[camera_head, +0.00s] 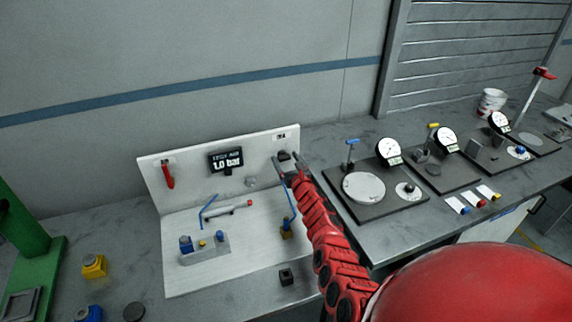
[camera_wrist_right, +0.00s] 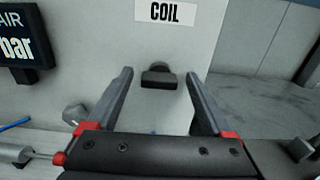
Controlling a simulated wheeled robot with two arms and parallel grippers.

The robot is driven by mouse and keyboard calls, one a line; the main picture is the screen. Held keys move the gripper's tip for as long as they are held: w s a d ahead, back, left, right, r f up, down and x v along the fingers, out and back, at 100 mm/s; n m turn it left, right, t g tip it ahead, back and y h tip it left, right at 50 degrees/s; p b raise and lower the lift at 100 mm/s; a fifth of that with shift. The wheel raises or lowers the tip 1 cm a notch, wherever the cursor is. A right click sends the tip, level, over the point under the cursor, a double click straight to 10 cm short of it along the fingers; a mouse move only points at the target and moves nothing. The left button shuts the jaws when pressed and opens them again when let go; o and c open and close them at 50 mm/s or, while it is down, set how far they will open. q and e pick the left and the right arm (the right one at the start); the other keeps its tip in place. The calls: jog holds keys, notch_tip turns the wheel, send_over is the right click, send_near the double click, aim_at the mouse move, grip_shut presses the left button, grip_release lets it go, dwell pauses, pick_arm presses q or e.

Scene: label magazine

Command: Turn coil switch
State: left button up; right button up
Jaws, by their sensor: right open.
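The coil switch is a small black knob (camera_wrist_right: 159,76) on the white upright panel, under a label reading COIL (camera_wrist_right: 166,11). In the head view the knob (camera_head: 284,156) is near the panel's upper right corner. My right gripper (camera_head: 286,164) is at the knob in the head view. In the right wrist view the open fingers (camera_wrist_right: 158,95) stand on either side below the knob, with gaps on both sides and nothing held. Whether the fingertips reach as deep as the knob is unclear. My left gripper is not in view.
A display reading 1.0 bar (camera_head: 226,160) and a red lever (camera_head: 168,175) are on the panel (camera_head: 152,190). A cylinder with blue tubing (camera_head: 228,211) and a valve block (camera_head: 204,248) sit on the board. Dial gauge stations (camera_head: 390,152) stand to the right.

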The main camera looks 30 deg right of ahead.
grip_shut()
dwell(0.5)
jog(key=shift+n, duration=0.4)
jog(key=n+b, duration=0.1)
jog(key=n, duration=0.2)
jog(key=shift+a+f+n+b, duration=0.1)
jog(key=shift+f+n+b, duration=0.05)
jog(key=shift+n+b, duration=1.1)
jog(key=shift+n, duration=1.25)
grip_release()
